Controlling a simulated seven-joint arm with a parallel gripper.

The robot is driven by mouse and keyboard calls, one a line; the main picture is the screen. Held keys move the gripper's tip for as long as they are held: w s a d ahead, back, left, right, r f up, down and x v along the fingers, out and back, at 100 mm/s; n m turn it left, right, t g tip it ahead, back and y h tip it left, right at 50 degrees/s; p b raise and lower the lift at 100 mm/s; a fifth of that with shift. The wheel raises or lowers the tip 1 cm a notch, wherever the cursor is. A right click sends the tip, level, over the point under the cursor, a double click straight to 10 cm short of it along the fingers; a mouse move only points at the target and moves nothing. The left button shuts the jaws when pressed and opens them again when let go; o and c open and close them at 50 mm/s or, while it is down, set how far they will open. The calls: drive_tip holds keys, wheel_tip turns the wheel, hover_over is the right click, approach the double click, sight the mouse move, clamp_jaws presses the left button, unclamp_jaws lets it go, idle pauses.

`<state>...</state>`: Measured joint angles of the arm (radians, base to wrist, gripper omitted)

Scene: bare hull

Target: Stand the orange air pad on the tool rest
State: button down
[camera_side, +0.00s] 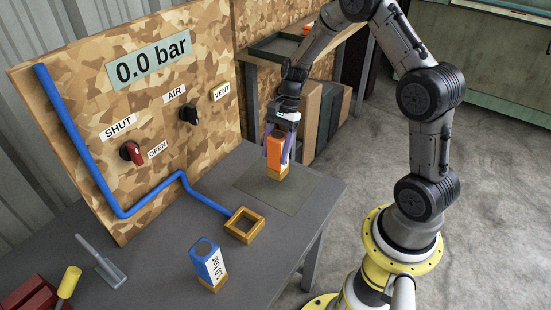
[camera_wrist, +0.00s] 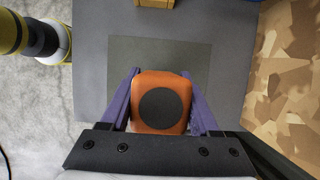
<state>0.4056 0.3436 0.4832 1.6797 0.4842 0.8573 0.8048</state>
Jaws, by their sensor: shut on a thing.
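The orange air pad (camera_side: 275,150) has an orange body and a tan base, and it is upright. In the wrist view its orange top (camera_wrist: 144,110) shows a dark round disc. My gripper (camera_side: 278,150) is shut on it, with a purple finger on each side; the fingers also show in the wrist view (camera_wrist: 160,105). The pad is over a flat grey-green mat (camera_side: 300,190) on the table, which may be the tool rest. The mat shows in the wrist view too (camera_wrist: 195,50). I cannot tell whether the pad's base touches it.
A square tan frame (camera_side: 258,231) ends the blue pipe. A blue pad (camera_side: 207,262) with a tan base stands at the table's front. A grey tool (camera_side: 102,262) and yellow-handled tool (camera_side: 69,282) lie left. The panel (camera_side: 80,110) with knobs and a "0.0 bar" display stands behind.

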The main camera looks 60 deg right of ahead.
sight(273, 170)
drive_tip(key=shift+f, duration=1.5)
drive_tip(key=shift+f, duration=0.15)
drive_tip(key=shift+c, duration=0.6)
unclamp_jaws()
